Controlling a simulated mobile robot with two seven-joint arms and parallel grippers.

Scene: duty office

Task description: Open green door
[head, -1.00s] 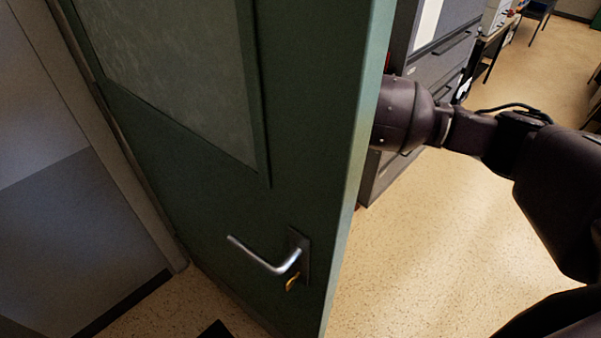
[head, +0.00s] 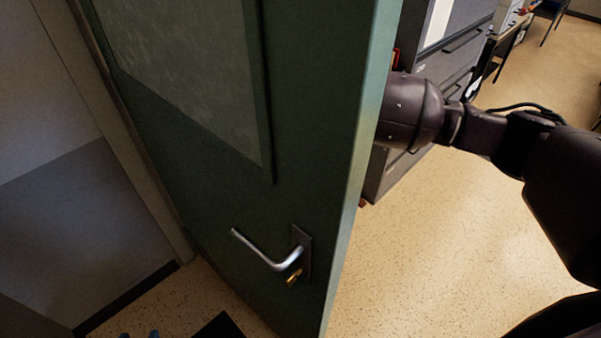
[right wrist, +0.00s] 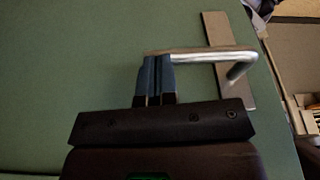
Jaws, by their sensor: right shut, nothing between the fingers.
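The green door (head: 215,195) stands ajar, with a window panel in its upper part and its free edge facing me. On its near face are a silver lever handle (head: 262,250) and a brass key or lock piece below it. My right arm reaches behind the door, so its gripper is hidden in the head view. In the right wrist view, my right gripper (right wrist: 156,75) is shut and empty. Its blue fingers are at the free end of another silver lever handle (right wrist: 205,55), close to the green face. Two small bluish tips, likely my left gripper (head: 139,334), show at the bottom edge.
A grey wall (head: 85,215) and door frame stand on the left. A dark mat (head: 222,328) lies on the speckled floor. Grey filing cabinets (head: 445,60) stand behind the door, and the floor (head: 420,260) to the right is open.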

